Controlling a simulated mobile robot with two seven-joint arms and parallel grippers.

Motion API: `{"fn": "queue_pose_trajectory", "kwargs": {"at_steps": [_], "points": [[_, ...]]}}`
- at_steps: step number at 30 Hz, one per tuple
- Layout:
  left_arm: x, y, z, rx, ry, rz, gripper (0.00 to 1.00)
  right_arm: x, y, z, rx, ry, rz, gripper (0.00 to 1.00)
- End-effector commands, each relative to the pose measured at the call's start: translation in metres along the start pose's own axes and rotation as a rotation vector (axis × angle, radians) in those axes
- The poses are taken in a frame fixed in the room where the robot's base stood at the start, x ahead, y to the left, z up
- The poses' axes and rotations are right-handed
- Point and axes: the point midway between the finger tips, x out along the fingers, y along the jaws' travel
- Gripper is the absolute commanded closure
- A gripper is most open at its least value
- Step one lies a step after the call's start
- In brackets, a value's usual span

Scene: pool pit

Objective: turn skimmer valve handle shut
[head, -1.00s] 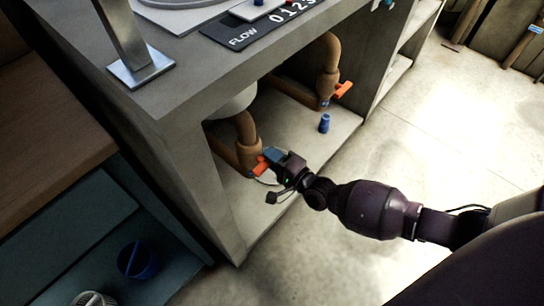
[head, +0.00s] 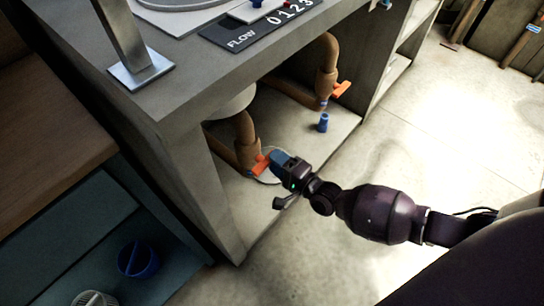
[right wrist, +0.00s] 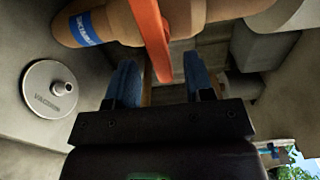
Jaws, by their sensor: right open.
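An orange valve handle (head: 261,165) sits on the near brown pipe (head: 246,140) inside the grey counter's opening. A second orange handle (head: 341,90) is on the far pipe (head: 327,75). I cannot tell from a readable label which is the skimmer valve. My right gripper (head: 274,157) is open at the near handle. In the right wrist view, the handle (right wrist: 150,35) reaches down between the two blue fingertips (right wrist: 162,62), with gaps showing on both sides. A blue label (right wrist: 84,29) wraps the pipe; its text is too blurred to read. My left gripper is out of view.
A small blue object (head: 323,122) stands on the compartment floor behind the gripper. The counter's left wall (head: 205,190) is close to the handle. A round wall disc (right wrist: 52,89) shows in the wrist view. A blue bucket (head: 138,260) is lower left. Open floor lies right.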

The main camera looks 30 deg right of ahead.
Motion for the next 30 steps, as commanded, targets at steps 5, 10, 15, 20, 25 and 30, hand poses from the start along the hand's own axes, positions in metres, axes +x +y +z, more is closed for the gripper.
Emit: {"fn": "queue_pose_trajectory", "kwargs": {"at_steps": [5,10,15,20,25,30], "points": [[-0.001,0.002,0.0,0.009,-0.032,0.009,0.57,-0.034,-0.003,-0.001,-0.004,-0.001,-0.002,0.52],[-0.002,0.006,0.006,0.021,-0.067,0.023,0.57,-0.061,-0.003,0.0,-0.001,0.0,-0.003,0.52],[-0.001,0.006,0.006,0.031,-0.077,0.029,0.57,-0.078,-0.002,0.0,-0.002,-0.001,-0.002,0.52],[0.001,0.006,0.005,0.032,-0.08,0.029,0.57,-0.083,-0.001,0.0,-0.001,-0.001,-0.002,0.52],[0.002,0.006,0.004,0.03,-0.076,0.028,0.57,-0.084,0.0,0.0,-0.001,-0.001,-0.001,0.52],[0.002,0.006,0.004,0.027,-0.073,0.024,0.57,-0.084,0.0,0.0,0.0,-0.001,-0.001,0.52]]}}
